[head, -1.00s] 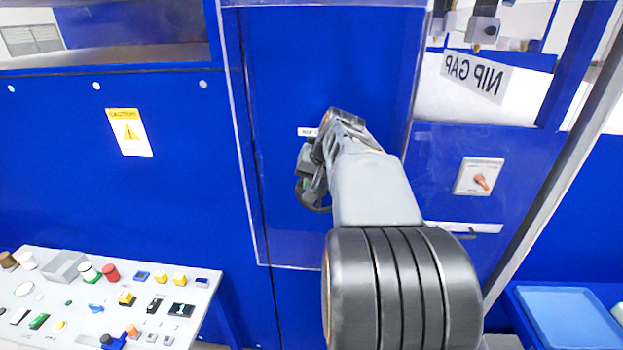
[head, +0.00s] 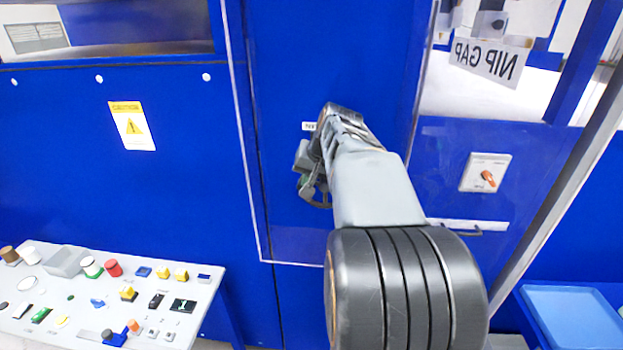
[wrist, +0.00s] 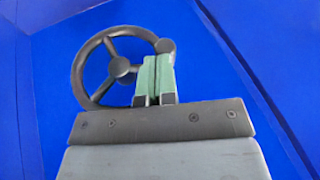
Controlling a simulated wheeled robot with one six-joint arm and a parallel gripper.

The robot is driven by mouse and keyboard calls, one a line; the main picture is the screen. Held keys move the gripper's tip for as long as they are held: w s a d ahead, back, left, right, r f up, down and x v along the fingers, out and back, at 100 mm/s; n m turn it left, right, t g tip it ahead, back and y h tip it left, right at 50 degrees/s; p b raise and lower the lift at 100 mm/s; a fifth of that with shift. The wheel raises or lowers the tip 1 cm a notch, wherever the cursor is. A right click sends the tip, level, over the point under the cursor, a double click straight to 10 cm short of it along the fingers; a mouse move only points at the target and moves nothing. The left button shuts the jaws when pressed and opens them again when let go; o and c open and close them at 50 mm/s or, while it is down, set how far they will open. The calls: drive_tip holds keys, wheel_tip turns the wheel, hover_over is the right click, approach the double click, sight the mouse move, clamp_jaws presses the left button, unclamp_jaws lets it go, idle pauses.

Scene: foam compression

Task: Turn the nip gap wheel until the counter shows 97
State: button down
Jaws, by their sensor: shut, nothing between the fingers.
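The nip gap wheel (wrist: 87,58) is a dark three-spoked handwheel on the blue panel, with a small knob (wrist: 164,46) on the right of its rim in the wrist view. In the head view only part of its rim (head: 318,204) shows below my gripper. My gripper (wrist: 154,58) is shut with its green fingers side by side, in front of the wheel's right part by the knob. I cannot tell whether the fingers touch the wheel. In the head view my arm hides most of the wheel and the label above it. No counter reading can be made out.
A control desk (head: 60,318) with several buttons and knobs stands at lower left. A rotary switch (head: 486,173) is on the panel to the right. A blue tray (head: 572,318) lies at lower right. A mirrored NIP GAP sign (head: 490,62) hangs at upper right.

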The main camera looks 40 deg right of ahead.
drive_tip(key=shift+w+a+f+b, duration=0.55)
drive_tip(key=shift+a+f+b, duration=0.05)
drive_tip(key=shift+f+b, duration=0.2)
drive_tip(key=shift+r, duration=0.15)
